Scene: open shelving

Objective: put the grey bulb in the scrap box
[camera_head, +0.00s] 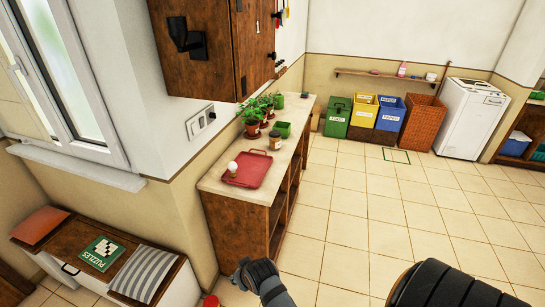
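A small pale bulb (232,168) is on the left part of a red tray (255,172) on the counter; its colour looks whitish grey. Several bins stand at the back wall: a green one (337,117), a yellow one (364,111) and a blue one (390,113). The labels are too small to tell which box is for scrap.
Potted plants (252,121), a green pot (283,129) and a jar (275,140) stand behind the tray. A wall cabinet (210,50) hangs above the counter (224,189). A wicker basket (422,122) and a white machine (469,118) are at the back right. The tiled floor (360,205) is mostly clear.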

